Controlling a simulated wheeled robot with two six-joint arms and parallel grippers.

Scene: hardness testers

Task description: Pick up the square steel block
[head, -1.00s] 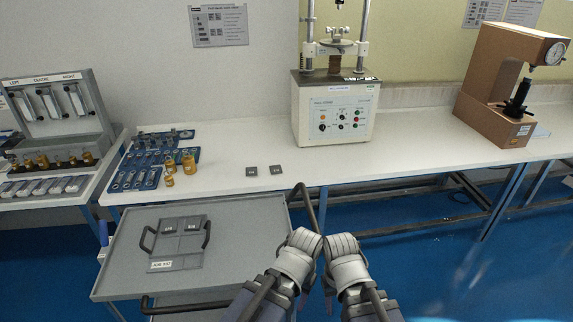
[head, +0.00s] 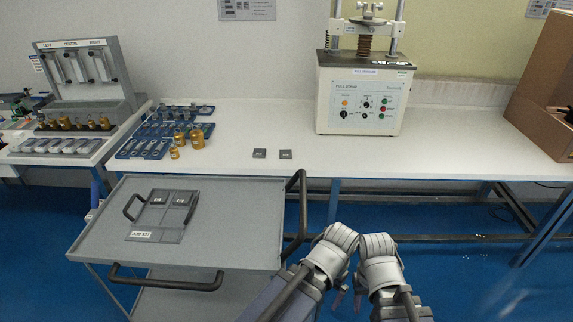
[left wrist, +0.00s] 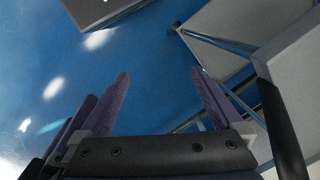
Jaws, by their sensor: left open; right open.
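Two small dark-grey square blocks lie side by side near the front edge of the white bench, a left block (head: 259,153) and a right block (head: 285,154). Two similar dark squares, a left one (head: 156,199) and a right one (head: 180,200), lie on a grey handled plate (head: 150,222) on the trolley. Their labels are too small to read. My left gripper (left wrist: 160,73) is open and empty above the blue floor. My right gripper (head: 358,295), partly hidden by its wrist, is open in front of the bench. Both are well apart from the blocks.
The grey trolley (head: 240,235) with dark handles stands before the bench. Brass weights (head: 197,139) and blue trays (head: 145,149) are left of the blocks. A tester (head: 362,95) stands behind right.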

